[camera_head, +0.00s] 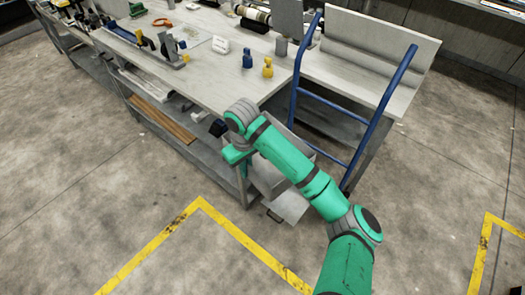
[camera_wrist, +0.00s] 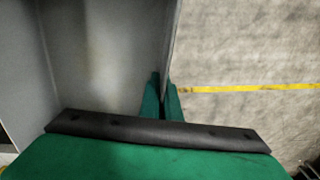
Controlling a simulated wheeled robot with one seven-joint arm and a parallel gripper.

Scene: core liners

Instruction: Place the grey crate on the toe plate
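The grey crate (camera_head: 268,182) is in the head view beneath my arm, at the foot of the blue hand truck (camera_head: 361,148). My arm hides much of it. The light grey toe plate (camera_head: 291,207) shows low beside the crate; whether the crate rests on it or hangs just above I cannot tell. My gripper (camera_head: 243,171) is at the crate's left side, pointing down. In the wrist view the crate's grey inside (camera_wrist: 100,50) fills the left. The two green fingers (camera_wrist: 162,98) are close together with the crate's thin wall between them.
A long workbench (camera_head: 215,70) with a lower shelf stands left of the crate, close to my gripper. Blue and yellow small objects (camera_head: 267,67) are on its top. Yellow floor tape (camera_head: 150,247) marks the open concrete floor in front.

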